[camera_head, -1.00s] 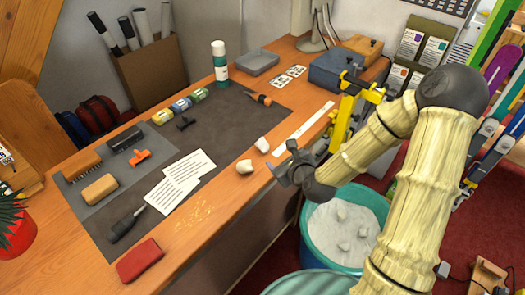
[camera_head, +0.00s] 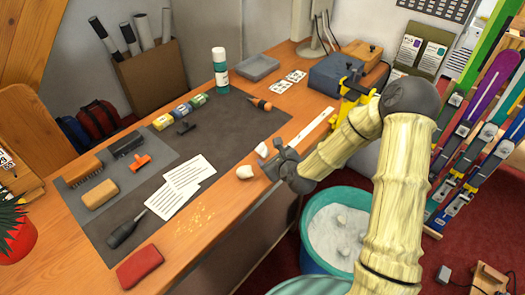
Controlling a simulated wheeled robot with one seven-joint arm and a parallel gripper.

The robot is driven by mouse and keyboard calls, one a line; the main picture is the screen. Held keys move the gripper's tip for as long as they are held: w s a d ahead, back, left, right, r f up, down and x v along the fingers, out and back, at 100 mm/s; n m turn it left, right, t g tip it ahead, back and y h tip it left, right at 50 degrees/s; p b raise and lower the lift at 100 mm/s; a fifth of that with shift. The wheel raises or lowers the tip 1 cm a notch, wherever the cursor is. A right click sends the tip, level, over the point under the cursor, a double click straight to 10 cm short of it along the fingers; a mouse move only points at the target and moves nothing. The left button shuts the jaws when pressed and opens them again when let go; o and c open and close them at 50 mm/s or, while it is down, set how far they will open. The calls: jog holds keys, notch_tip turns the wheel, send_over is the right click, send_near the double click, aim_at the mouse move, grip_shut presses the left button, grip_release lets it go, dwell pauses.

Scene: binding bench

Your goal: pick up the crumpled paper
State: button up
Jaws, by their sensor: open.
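Two small whitish lumps that look like crumpled paper lie on the wooden bench near its front edge. The nearer lump (camera_head: 245,172) sits just left of my gripper (camera_head: 270,165). The farther lump (camera_head: 262,150) is just behind the gripper and partly covered by it. My gripper is open, low over the bench edge, with its fingers pointing left toward the lumps. I cannot tell whether it touches either one. More pale lumps (camera_head: 341,220) lie in the teal bin (camera_head: 312,262) below the bench.
White printed sheets (camera_head: 183,182) lie left of the lumps on the dark mat (camera_head: 215,135). A white ruler strip (camera_head: 314,125) lies behind the gripper. A red pouch (camera_head: 139,265) is at the front left.

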aim_at(265, 153)
jog(key=shift+w+a+f+p, duration=0.15)
jog(key=shift+w+a+p, duration=0.25)
jog(key=shift+w, duration=0.1)
jog(key=p+x, duration=0.1)
jog(key=x, duration=0.2)
jog(key=shift+w+a+f, duration=0.1)
jog(key=shift+a, duration=0.1)
jog(key=shift+w+f, duration=0.2)
jog(key=shift+w, duration=0.05)
jog(key=c, duration=0.8)
jog(key=shift+o, duration=0.2)
